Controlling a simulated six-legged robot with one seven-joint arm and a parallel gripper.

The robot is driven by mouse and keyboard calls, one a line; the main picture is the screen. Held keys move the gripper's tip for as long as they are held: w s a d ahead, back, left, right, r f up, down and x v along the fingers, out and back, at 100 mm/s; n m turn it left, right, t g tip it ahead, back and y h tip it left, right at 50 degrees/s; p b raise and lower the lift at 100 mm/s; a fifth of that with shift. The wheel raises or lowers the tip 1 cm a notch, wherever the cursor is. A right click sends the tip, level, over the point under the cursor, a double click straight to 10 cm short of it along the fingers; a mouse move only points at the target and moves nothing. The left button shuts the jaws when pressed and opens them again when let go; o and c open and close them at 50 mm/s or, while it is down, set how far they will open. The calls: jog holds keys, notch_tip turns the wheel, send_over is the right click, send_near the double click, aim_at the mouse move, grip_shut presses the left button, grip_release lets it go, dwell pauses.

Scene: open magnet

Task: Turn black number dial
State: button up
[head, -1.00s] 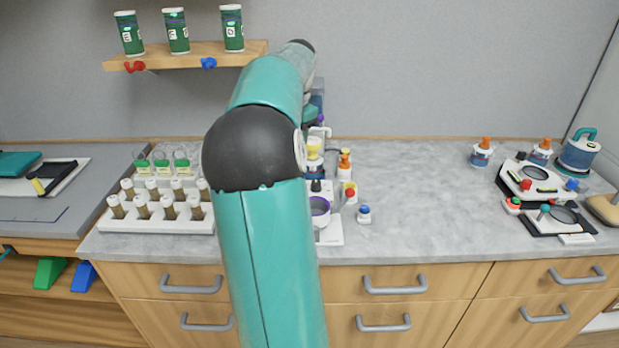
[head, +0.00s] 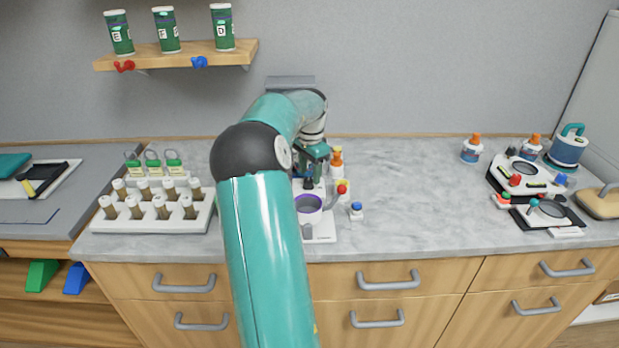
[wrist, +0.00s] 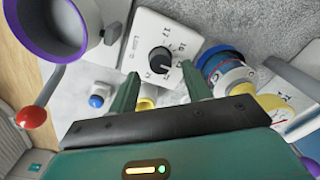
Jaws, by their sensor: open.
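The black number dial (wrist: 160,59) is a round black knob with a white pointer mark on a white panel (wrist: 142,32) with printed numbers around it, seen in the wrist view. My gripper (wrist: 157,82) is open, its two green fingers pointing toward the panel. The dial shows between and just beyond the fingertips, and I see no contact. In the head view my gripper (head: 312,168) hangs over the white device (head: 322,228) on the counter; my arm hides part of that device and the dial cannot be made out clearly there.
A purple-rimmed cup (wrist: 48,28) and a red ball-ended lever (wrist: 31,117) lie left of the dial in the wrist view. A blue button (wrist: 97,100) and a blue-ringed bottle (wrist: 225,70) are close by.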

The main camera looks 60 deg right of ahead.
jog(key=shift+w+f, duration=0.15)
jog(key=shift+f, duration=1.2)
jog(key=c, duration=1)
jog(key=shift+n, duration=0.4)
jog(key=n, duration=0.9)
jog(key=shift+d+r, duration=0.1)
